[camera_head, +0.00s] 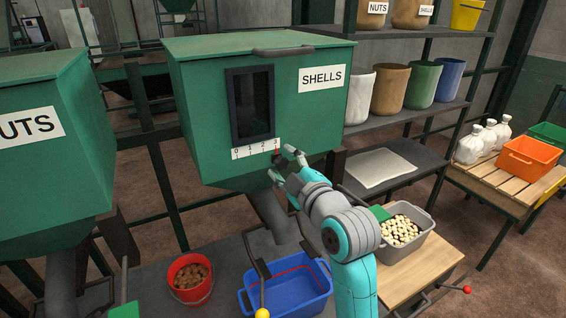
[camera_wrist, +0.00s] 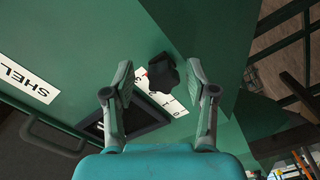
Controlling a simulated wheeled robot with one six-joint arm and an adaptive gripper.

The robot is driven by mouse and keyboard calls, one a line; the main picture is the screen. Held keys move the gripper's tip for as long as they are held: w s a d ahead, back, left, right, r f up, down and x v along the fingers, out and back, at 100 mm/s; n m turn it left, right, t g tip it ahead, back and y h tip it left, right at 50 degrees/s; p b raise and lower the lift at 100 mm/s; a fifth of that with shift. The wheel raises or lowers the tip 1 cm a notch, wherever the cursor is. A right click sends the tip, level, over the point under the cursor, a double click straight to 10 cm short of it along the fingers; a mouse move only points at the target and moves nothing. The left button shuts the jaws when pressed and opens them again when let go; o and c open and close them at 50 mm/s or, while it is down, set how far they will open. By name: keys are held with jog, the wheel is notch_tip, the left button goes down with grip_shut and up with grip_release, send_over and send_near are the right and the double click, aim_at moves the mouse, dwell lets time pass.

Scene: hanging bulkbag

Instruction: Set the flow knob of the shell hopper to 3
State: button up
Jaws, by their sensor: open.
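The shell hopper (camera_head: 215,110) is a green bin with a SHELLS label and a dark window. Its white scale (camera_head: 256,149), marked 0 to 3, lies below the window, with a red pointer (camera_head: 277,150) at the 3 end. The dark flow knob (camera_wrist: 163,76) shows in the wrist view beside the scale (camera_wrist: 176,106); in the head view it is mostly hidden by my gripper (camera_head: 286,166). My gripper (camera_wrist: 159,70) is open, its fingers on either side of the knob in the picture, with visible gaps. I cannot tell its depth from the knob.
A blue crate (camera_head: 308,303) and a red bucket (camera_head: 190,279) stand below the hopper. A grey bin of pale pieces (camera_head: 426,221) stands at the right. The nuts hopper (camera_head: 50,170) is at the left, shelves behind right.

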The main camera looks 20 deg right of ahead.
jog(key=s, duration=0.6)
jog(key=shift+s+d, duration=0.3)
jog(key=shift+d, duration=0.1)
jog(key=s+a+f+m+g+h, duration=0.1)
jog(key=s+f+m, duration=0.3)
jog(key=s+f, duration=0.6)
jog(key=s+a+f+m+g+h, duration=0.1)
jog(key=s+f+m, duration=0.35)
jog(key=f, duration=0.85)
jog(key=s+f+m, duration=0.1)
jog(key=s+f, duration=0.1)
jog(key=s, duration=1.2)
jog(key=s+a+f+m+g, duration=0.1)
jog(key=s+f+m, duration=0.1)
jog(key=s, duration=1.2)
jog(key=shift+f, duration=0.85)
